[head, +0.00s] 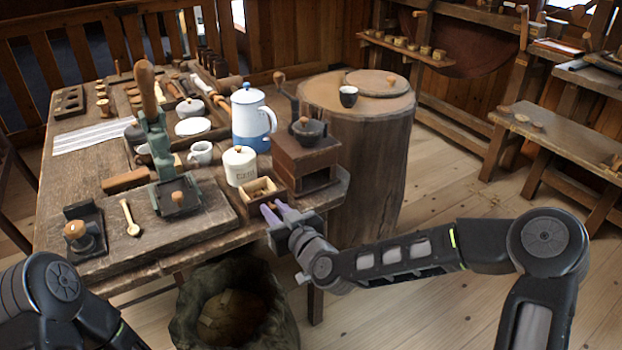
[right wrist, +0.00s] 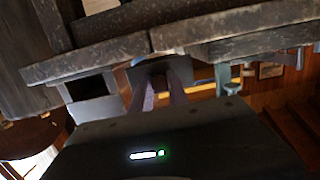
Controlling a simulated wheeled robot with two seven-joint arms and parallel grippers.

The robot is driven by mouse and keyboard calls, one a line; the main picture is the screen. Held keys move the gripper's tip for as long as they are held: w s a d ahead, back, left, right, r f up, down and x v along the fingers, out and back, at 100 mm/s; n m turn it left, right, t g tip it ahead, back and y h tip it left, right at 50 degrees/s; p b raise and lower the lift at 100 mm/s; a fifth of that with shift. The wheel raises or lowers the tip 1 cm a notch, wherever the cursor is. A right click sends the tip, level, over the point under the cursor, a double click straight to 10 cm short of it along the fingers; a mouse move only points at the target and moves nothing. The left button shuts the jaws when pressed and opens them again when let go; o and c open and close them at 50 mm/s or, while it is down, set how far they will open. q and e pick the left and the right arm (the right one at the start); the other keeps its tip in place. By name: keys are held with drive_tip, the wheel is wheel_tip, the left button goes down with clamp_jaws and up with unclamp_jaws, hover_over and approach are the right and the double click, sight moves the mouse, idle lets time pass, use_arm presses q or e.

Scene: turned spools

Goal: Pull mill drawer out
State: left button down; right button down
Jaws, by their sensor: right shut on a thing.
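The mill (head: 305,160) is a dark brown wooden box with a dark metal top and a crank, upright at the table's right corner. Its small drawer (head: 258,188), pale inside, sticks out at the mill's lower left side, its open top showing. The fingers also show in the right wrist view (right wrist: 162,92). My left arm shows at the lower left, its gripper out of view.
A cream canister (head: 240,166) stands close behind the drawer, with a blue-and-white pot (head: 252,120) beyond. A green press (head: 160,150) stands on a board to the left. A sack (head: 235,310) sits below the table edge. A round stump (head: 365,140) stands right of the mill.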

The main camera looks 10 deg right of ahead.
drive_tip(key=shift+f+b, duration=0.3)
drive_tip(key=shift+f, duration=0.2)
drive_tip(key=c, duration=1.2)
unclamp_jaws()
drive_tip(key=v, duration=0.7)
drive_tip(key=shift+s+d, duration=0.1)
drive_tip(key=shift+s, duration=0.3)
